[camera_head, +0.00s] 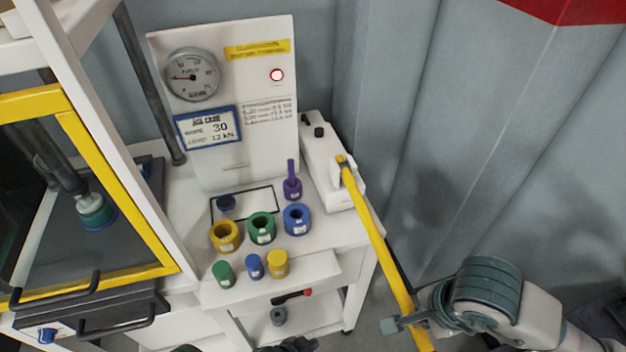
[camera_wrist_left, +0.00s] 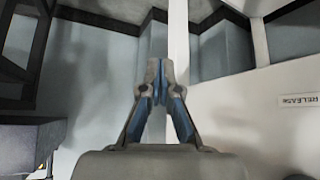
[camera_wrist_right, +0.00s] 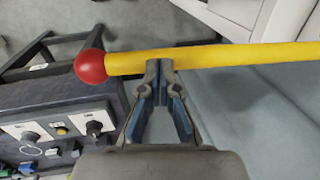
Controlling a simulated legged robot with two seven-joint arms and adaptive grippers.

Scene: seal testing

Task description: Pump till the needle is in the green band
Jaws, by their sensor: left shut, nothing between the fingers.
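The round gauge (camera_head: 192,75) is on the white upright panel. The white pump (camera_head: 325,160) stands right of the panel, with a long yellow lever (camera_head: 377,235) slanting down toward the front right. In the right wrist view the lever (camera_wrist_right: 210,57) ends in a red ball (camera_wrist_right: 90,66). My right gripper (camera_wrist_right: 160,68) has its fingertips together at the lever near that ball, not closed around it.
Coloured rings, including a green one (camera_head: 261,228), and small cylinders stand on the white bench (camera_head: 330,236). A yellow-framed guard (camera_head: 80,140) is at left. A RELEASE label (camera_wrist_left: 299,99) shows in the left wrist view.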

